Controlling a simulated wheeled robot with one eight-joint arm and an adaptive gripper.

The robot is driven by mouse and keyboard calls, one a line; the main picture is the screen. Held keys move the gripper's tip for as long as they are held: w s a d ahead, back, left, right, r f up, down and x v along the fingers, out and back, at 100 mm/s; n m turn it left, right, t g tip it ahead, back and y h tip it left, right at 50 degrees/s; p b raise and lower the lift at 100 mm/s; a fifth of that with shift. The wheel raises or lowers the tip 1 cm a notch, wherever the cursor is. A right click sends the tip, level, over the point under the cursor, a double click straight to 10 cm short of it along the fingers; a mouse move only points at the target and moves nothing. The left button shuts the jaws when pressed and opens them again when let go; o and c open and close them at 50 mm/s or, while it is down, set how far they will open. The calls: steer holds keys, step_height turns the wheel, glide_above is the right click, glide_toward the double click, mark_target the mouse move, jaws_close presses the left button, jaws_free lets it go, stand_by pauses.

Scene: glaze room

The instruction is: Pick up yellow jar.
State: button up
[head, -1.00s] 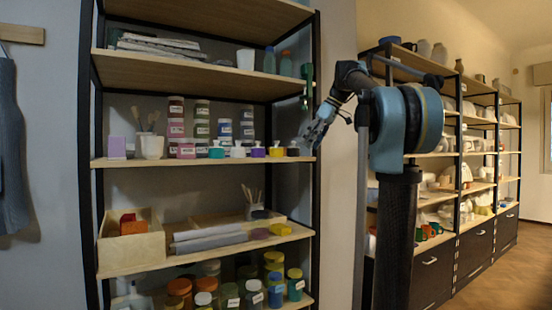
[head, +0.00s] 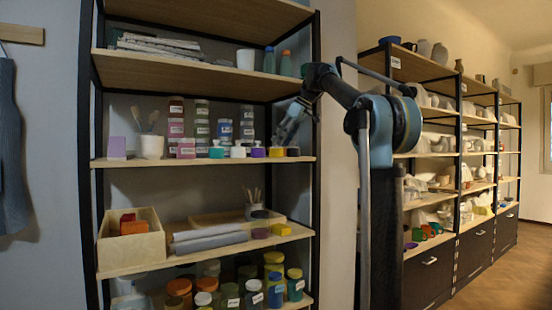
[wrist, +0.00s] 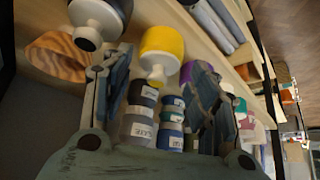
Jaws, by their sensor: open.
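The yellow jar (head: 276,152) stands on the middle shelf board, between a purple jar (head: 257,151) and a black jar (head: 292,152). In the wrist view the yellow jar (wrist: 162,46) shows near the top centre, with its pale knob pointing down the picture. My gripper (wrist: 158,68) is open and empty, with one finger to each side of the jar's line in that view. I cannot tell the exact gap between the fingers and the jar. In the head view my gripper (head: 286,128) is just above the yellow jar, pointing down and left.
A dark jar with a pale top (wrist: 100,18) and a purple jar (wrist: 188,70) flank the yellow one closely. Labelled jars (wrist: 170,128) show between my fingers. The dark shelf post (head: 317,190) is close on the right. The upper shelf board (head: 200,74) is overhead.

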mark_target(276, 148)
steer(key=shift+x, duration=2.55)
steer(key=c, duration=1)
steer(key=shift+o, duration=0.2)
steer(key=shift+r, duration=0.1)
